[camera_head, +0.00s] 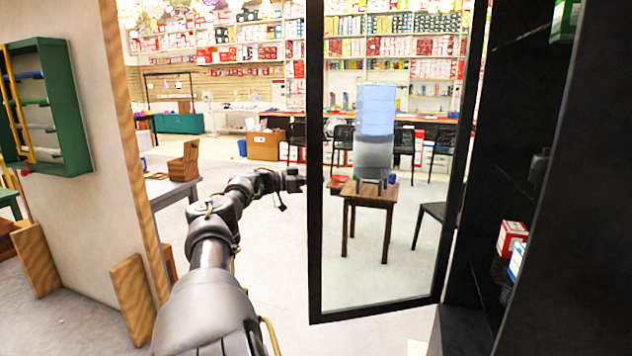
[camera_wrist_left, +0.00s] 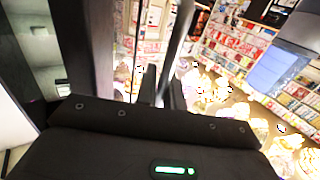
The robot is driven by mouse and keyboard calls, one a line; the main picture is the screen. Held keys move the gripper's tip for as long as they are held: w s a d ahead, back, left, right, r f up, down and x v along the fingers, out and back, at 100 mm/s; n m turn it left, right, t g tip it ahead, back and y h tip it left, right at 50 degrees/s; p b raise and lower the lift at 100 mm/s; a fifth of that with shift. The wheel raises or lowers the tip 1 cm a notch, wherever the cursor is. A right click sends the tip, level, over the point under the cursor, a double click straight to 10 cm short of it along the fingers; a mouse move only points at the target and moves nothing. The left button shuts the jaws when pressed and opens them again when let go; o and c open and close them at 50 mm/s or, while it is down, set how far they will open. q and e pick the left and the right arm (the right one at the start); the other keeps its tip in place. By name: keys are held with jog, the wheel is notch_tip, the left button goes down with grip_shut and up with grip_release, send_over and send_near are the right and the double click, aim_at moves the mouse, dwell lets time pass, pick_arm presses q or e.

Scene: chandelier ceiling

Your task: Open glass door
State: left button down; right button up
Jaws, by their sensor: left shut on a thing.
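The glass door (camera_head: 314,250) has a black frame and a clear pane. It stands swung out at an angle from the dark cabinet (camera_head: 540,200) on the right. My left gripper (camera_head: 300,181) reaches in from the left and is shut at the free left edge of the door frame. In the left wrist view its fingers (camera_wrist_left: 160,88) close around a thin upright part of the door; whether this is a handle or the frame edge is hard to tell. My right gripper is not in view.
Through the glass, a water dispenser (camera_head: 374,135) stands on a small wooden table (camera_head: 360,194). A wall with a green rack (camera_head: 50,105) is on the left. Small boxes (camera_head: 512,238) sit on the cabinet's shelves.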

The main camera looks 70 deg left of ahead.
pick_arm(q)
jog(key=c, duration=1.8)
grip_release()
